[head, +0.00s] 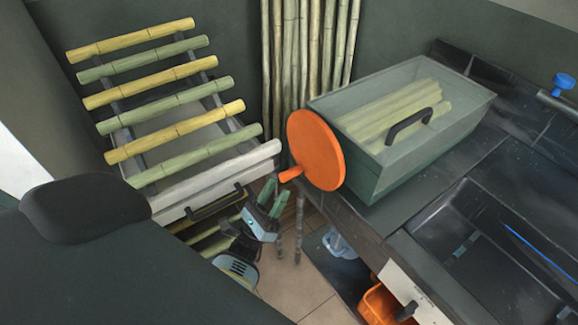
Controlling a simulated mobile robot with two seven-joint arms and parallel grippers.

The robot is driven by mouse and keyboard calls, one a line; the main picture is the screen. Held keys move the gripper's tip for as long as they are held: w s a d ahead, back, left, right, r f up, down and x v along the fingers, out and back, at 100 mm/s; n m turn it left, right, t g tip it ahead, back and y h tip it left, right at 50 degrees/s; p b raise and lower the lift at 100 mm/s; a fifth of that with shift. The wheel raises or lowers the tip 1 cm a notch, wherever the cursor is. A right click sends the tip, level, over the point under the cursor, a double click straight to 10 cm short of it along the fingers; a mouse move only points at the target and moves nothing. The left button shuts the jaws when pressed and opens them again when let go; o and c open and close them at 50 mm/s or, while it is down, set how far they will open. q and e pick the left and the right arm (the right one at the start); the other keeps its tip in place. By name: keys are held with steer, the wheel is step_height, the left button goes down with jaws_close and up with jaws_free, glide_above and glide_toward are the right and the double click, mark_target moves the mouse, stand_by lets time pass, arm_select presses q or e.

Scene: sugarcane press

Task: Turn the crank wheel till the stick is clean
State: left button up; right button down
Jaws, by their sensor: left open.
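The orange crank wheel (317,150) is an upright disc at the left end of a see-through green box (420,165) on the dark counter. Its short orange handle (290,174) sticks out low on the left. Several yellow-green sticks (385,115) lie inside the box; I cannot tell how clean they are. A pale whitish stick (225,170) lies at the near end of a rack, its right end close to the wheel. My left gripper (275,196) is open and empty, just below and left of the handle, apparently not touching it. My right gripper is out of view.
Yellow and green canes (165,102) lie across the rack at left. Tall canes (305,50) stand against the back wall. A dark sink (500,230) is at right. An orange bin (380,303) is below the counter. Tiled floor (300,285) shows at bottom centre.

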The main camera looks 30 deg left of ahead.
mark_target(289, 171)
arm_select(q)
steer(key=p+x, duration=0.1)
steer(key=x, duration=0.5)
steer(key=shift+r+p, duration=0.2)
steer(key=shift+p, duration=0.2)
steer(key=shift+w+r, duration=0.25)
steer(key=shift+w, duration=0.15)
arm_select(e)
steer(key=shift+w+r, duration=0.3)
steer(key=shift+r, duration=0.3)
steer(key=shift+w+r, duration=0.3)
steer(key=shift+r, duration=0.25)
arm_select(q)
steer(key=shift+c, duration=0.4)
jaws_close()
